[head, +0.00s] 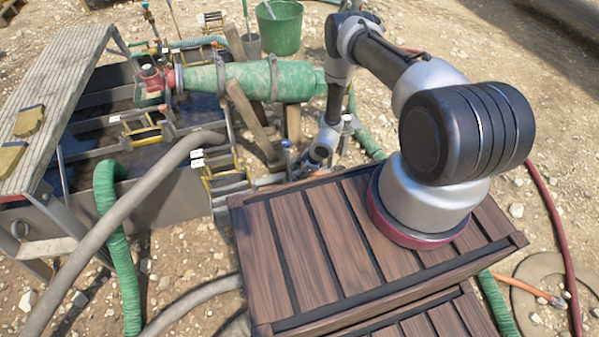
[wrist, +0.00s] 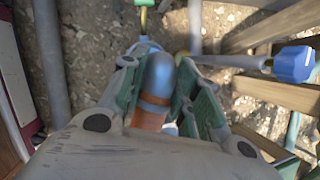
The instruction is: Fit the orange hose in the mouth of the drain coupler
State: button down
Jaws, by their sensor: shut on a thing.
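In the wrist view my gripper (wrist: 158,85) is shut on the orange hose (wrist: 150,117), with one green-padded finger on each side. The hose has an orange body and band and a rounded blue-grey end, which points away from my wrist. A pale blue rounded part (wrist: 145,43) shows just beyond that end; I cannot tell whether it is the drain coupler or whether the hose touches it.
A blue valve knob (wrist: 293,64) and wooden beams stand right of my gripper in the wrist view.

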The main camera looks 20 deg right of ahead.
jog(key=shift+f, duration=0.3)
jog(key=shift+f, duration=0.4)
jog(key=shift+f, duration=0.35)
jog(key=shift+f, duration=0.25)
jog(key=shift+f, duration=0.9)
dwell(0.8)
jog(key=c, duration=1)
grip_release()
jog(key=v, duration=1.2)
